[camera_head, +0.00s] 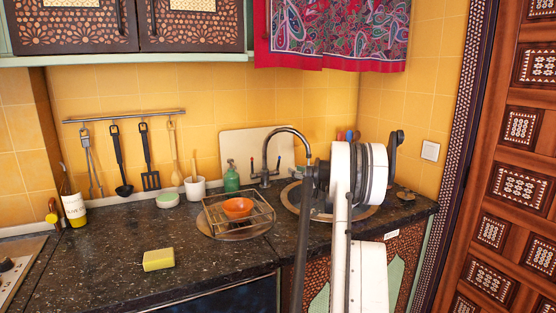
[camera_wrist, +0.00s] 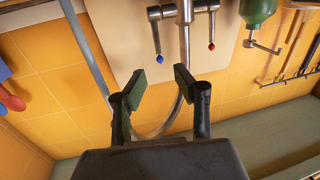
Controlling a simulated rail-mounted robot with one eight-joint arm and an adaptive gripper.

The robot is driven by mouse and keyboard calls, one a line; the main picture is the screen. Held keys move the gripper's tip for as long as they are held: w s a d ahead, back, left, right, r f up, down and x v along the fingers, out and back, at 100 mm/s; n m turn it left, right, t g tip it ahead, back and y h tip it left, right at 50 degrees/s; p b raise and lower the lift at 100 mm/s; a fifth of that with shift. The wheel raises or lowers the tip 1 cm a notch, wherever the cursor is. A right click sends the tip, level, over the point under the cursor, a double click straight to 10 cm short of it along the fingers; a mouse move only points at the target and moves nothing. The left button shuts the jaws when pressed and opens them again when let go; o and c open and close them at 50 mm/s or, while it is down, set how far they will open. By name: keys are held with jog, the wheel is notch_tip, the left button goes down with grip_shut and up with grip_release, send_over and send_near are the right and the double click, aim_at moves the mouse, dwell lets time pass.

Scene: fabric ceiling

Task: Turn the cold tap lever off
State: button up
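The tap (camera_head: 268,158) stands at the back of the counter by the sink, with a tall curved spout. In the wrist view, the tap (camera_wrist: 184,15) appears upside down. Its blue-tipped cold lever (camera_wrist: 156,42) is on the left and its red-tipped lever (camera_wrist: 211,32) on the right; both stick out roughly parallel to the spout. My gripper (camera_wrist: 157,88) is open and empty. Its fingertips are apart from both levers, with the blue tip showing beyond the gap between them.
A wire rack with an orange bowl (camera_head: 238,208) stands left of the round sink (camera_head: 290,195). A green bottle (camera_head: 231,179) stands behind the rack; it also shows in the wrist view (camera_wrist: 258,12). A yellow sponge (camera_head: 158,259) lies on clear front counter. Utensils hang on the wall.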

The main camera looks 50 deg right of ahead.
aim_at(279, 162)
jog(key=x, duration=1.3)
jog(key=shift+w+d+b, duration=0.25)
jog(key=shift+b, duration=0.1)
jog(key=shift+c, duration=0.2)
grip_shut()
